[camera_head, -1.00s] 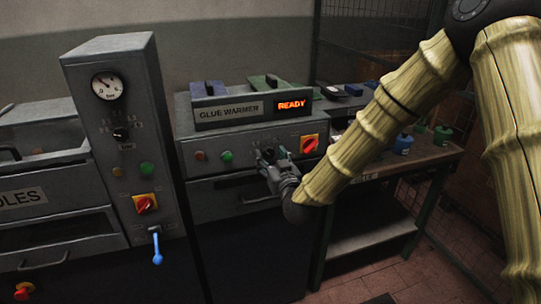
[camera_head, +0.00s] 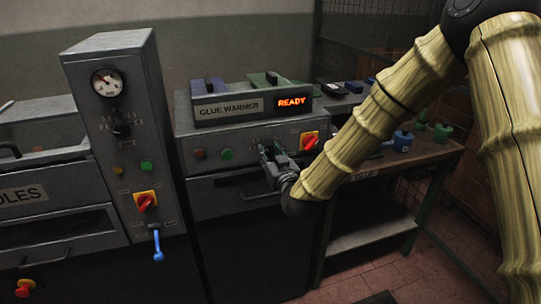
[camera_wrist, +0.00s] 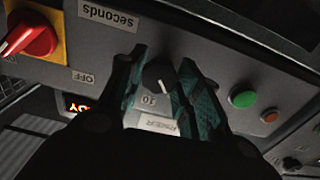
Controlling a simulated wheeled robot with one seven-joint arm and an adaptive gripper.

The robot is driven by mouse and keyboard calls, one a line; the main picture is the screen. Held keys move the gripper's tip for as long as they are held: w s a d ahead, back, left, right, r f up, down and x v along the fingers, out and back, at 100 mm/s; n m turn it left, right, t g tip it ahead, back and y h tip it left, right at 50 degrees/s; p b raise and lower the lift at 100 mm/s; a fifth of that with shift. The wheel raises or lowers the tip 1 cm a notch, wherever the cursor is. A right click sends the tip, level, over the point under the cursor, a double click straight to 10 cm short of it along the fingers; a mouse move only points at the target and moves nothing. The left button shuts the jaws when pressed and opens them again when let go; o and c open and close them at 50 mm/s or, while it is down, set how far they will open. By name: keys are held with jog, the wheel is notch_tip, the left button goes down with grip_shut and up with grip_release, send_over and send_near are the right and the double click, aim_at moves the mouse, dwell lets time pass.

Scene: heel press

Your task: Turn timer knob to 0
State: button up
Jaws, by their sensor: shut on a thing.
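The timer knob (camera_wrist: 157,73) is a dark round knob with a white pointer line, on the grey panel of the glue warmer (camera_head: 228,107). In the wrist view its pointer is toward the lower edge, near a "10" mark, and a timer label (camera_wrist: 158,125) sits below it. My gripper (camera_wrist: 162,62) has its green-patterned fingers on both sides of the knob and is shut on it. The fingers hide parts of the dial, so I cannot read the other marks. In the head view my gripper (camera_head: 271,152) is at the panel and hides the knob.
The glue warmer's display reads READY. A press column with a gauge (camera_head: 107,83) and blue lever (camera_head: 158,246) stands left, a bench with bottles (camera_head: 402,141) right.

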jog(key=shift+n, duration=0.3)
jog(key=n+b, duration=0.2)
jog(key=n, duration=0.1)
jog(key=shift+f, duration=0.1)
jog(key=shift+n+b, duration=1.25)
jog(key=shift+n, duration=0.75)
jog(key=shift+d, duration=0.1)
jog(key=o, duration=1)
jog(key=shift+o, duration=0.2)
jog(key=v, duration=1.2)
